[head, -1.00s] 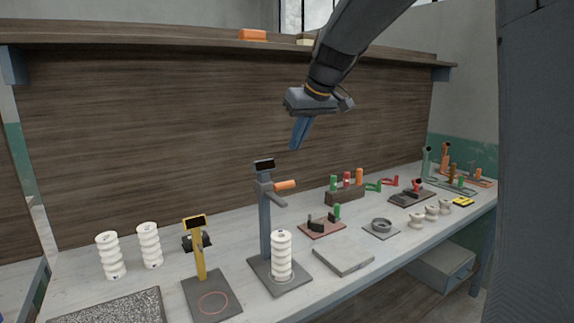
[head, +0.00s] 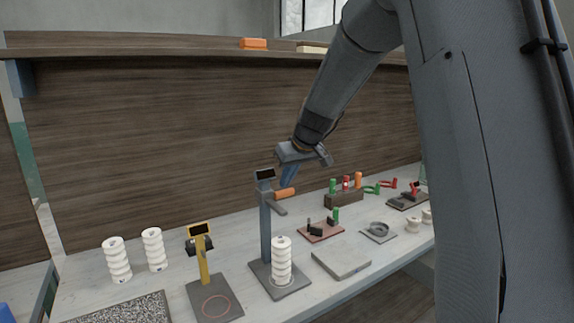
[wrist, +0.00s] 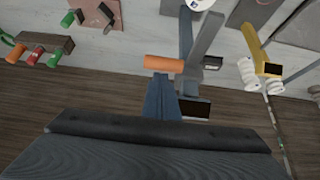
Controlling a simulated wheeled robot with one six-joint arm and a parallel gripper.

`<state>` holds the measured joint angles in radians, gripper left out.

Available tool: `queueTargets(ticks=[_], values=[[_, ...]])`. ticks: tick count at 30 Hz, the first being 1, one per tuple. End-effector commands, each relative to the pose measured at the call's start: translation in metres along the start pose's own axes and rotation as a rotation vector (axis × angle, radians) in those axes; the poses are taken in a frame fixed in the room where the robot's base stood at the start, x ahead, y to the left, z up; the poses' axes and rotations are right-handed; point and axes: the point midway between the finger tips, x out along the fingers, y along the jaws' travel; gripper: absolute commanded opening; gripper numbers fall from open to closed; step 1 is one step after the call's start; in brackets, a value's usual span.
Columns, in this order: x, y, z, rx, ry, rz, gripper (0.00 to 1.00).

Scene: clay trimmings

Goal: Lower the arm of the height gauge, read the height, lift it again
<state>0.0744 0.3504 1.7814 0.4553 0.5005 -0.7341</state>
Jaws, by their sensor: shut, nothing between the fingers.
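The height gauge (head: 266,230) is a grey post on a dark base, with a small dark display at its top. Its arm (head: 278,206) carries an orange handle (head: 285,194) and sits high on the post. The orange handle also shows in the wrist view (wrist: 164,63). A white ribbed piece (head: 281,260) stands upright on the base, below the arm. My gripper (head: 288,178) is shut and empty, its blue fingers pointing down just above the handle. In the wrist view the fingertips (wrist: 160,82) lie right by the handle; I cannot tell whether they touch.
A yellow gauge (head: 203,260) with a red ring on its base stands to the left. Two more white ribbed pieces (head: 117,260) stand further left. A grey slab (head: 341,262) and a brown base with small black parts (head: 320,232) lie to the right. A shelf runs above.

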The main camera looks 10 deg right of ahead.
Motion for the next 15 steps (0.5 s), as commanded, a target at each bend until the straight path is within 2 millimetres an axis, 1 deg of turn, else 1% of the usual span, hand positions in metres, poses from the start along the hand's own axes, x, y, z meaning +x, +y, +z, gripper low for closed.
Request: queueTargets(ticks=[4, 15], values=[[0.0028, 0.0003, 0.0033, 0.000, 0.000, 0.001, 0.00], [0.0045, 0.0003, 0.0043, 0.000, 0.000, 0.001, 0.00]])
